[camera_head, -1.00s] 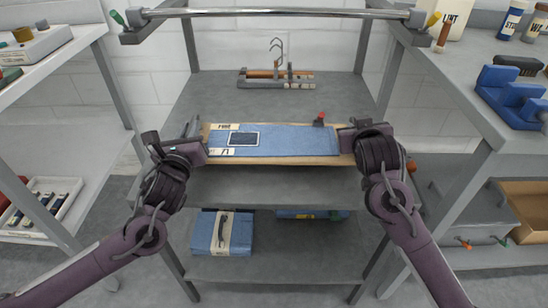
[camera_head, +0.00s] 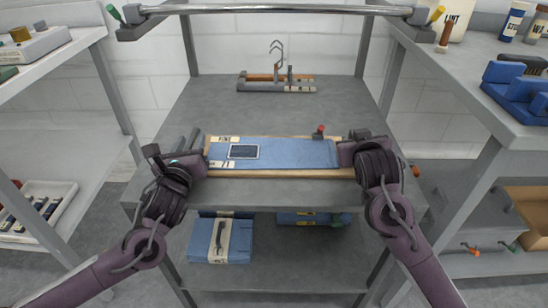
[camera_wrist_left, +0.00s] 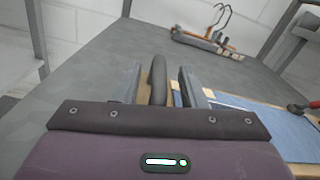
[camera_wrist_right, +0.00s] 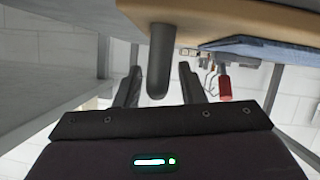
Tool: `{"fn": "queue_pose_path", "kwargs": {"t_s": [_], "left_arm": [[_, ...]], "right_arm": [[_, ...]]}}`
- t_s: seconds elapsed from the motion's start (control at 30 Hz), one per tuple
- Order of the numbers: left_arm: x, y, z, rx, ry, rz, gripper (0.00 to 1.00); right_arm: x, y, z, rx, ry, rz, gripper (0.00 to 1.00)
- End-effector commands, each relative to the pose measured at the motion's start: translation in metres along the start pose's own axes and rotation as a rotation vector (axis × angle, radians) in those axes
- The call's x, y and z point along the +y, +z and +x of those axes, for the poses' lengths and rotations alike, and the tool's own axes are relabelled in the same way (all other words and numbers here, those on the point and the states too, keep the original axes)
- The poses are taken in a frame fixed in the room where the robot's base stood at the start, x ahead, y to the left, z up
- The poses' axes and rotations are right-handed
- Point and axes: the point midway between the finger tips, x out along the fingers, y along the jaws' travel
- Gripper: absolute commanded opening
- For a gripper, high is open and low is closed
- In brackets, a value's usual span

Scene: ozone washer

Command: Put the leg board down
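The leg board (camera_head: 290,173) is a long wooden board with a blue cloth cover, pale labels and a dark screen-like patch. It lies flat across the front of the grey table top, on it or just above it; I cannot tell which. My left gripper (camera_head: 202,158) is at its left end. In the left wrist view the fingers (camera_wrist_left: 160,88) stand apart on both sides of a dark handle (camera_wrist_left: 157,78), with gaps showing. My right gripper (camera_head: 342,155) is at the right end. In the right wrist view its fingers (camera_wrist_right: 160,90) stand apart around another dark handle (camera_wrist_right: 161,60).
Hangers and a clip rack (camera_head: 276,83) lie at the back of the table (camera_head: 230,105). A red-topped knob (camera_head: 319,131) is at the board's back edge. A metal rail (camera_head: 270,10) spans above. Side shelves stand left and right. Blue packages (camera_head: 222,238) lie on the shelf below.

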Motion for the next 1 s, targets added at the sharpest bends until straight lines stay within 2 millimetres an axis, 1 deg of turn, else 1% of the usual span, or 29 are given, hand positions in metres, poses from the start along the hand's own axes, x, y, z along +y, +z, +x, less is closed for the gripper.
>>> {"fn": "queue_pose_path", "kwargs": {"t_s": [0.13, 0.23, 0.37, 0.5, 0.6, 0.7, 0.87, 0.97, 1.0], "left_arm": [[0.0, 0.0, -0.005, 0.001, 0.0, 0.001, 0.38], [0.001, -0.001, -0.018, 0.003, 0.0, 0.001, 0.38], [0.0, -0.002, -0.045, 0.005, -0.001, 0.0, 0.38], [0.0, -0.002, -0.076, 0.006, -0.001, 0.0, 0.38], [0.0, -0.001, -0.094, 0.005, -0.001, 0.0, 0.38], [0.0, -0.001, -0.108, 0.002, -0.002, -0.001, 0.38], [0.0, -0.001, -0.119, 0.002, 0.0, 0.0, 0.38], [0.0, -0.001, -0.12, 0.001, 0.0, 0.0, 0.38], [0.0, -0.001, -0.12, 0.001, 0.0, 0.0, 0.38]], "right_arm": [[0.001, 0.0, 0.0, 0.0, 0.001, 0.0, 0.36], [0.001, 0.0, 0.0, 0.0, 0.002, 0.001, 0.36], [0.001, 0.0, 0.0, 0.0, 0.002, 0.001, 0.36], [0.001, 0.0, 0.0, 0.0, 0.002, 0.001, 0.36], [0.001, 0.0, 0.0, 0.0, 0.002, 0.001, 0.36], [0.001, 0.0, 0.0, 0.0, 0.002, 0.001, 0.36], [0.001, 0.0, -0.001, 0.0, 0.002, 0.0, 0.36], [0.001, 0.0, -0.009, 0.001, 0.003, 0.0, 0.36], [0.001, 0.0, -0.015, 0.001, 0.002, -0.002, 0.36]]}}
